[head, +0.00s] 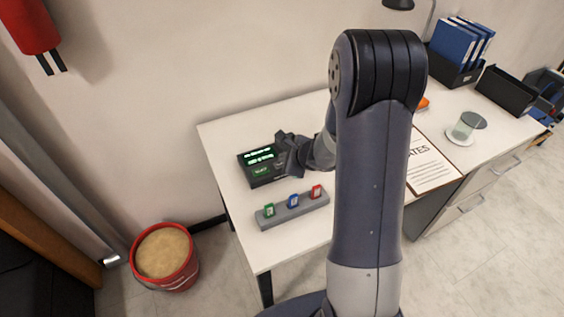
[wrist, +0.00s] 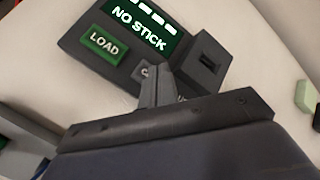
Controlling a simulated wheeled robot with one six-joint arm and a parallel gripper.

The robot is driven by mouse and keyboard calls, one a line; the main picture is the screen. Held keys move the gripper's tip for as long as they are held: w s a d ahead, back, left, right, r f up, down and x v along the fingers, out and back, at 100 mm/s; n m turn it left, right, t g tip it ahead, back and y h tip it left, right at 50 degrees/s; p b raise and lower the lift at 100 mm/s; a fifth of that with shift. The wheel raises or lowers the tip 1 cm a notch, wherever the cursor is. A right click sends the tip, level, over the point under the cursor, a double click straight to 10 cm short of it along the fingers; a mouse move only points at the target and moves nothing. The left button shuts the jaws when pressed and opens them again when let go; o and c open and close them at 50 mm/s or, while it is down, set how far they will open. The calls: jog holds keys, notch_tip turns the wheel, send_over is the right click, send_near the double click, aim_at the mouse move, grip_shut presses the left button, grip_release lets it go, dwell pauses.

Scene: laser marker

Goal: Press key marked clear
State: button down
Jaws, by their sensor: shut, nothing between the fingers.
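The dark laser marker box (head: 247,170) sits at the left part of the white table, and its lit display (wrist: 147,22) reads NO STICK in the wrist view. A green LOAD key (wrist: 104,45) is on its face. Beside it is a grey key (wrist: 146,71), mostly hidden behind my fingers; only the start of its label shows, so I cannot read the whole word. My gripper (wrist: 158,72) is shut and empty, with its fingertips over or at that grey key. I cannot tell whether they touch it. In the head view my gripper (head: 284,150) is at the box's right side.
A dark block with a slot (wrist: 207,60) stands at the box's right. A grey rack (head: 280,213) with green, blue and red sticks lies in front.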

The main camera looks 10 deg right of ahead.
jog(key=shift+r, duration=0.45)
jog(key=shift+r+p, duration=2.1)
jog(key=shift+r, duration=0.45)
jog(key=shift+f, duration=0.15)
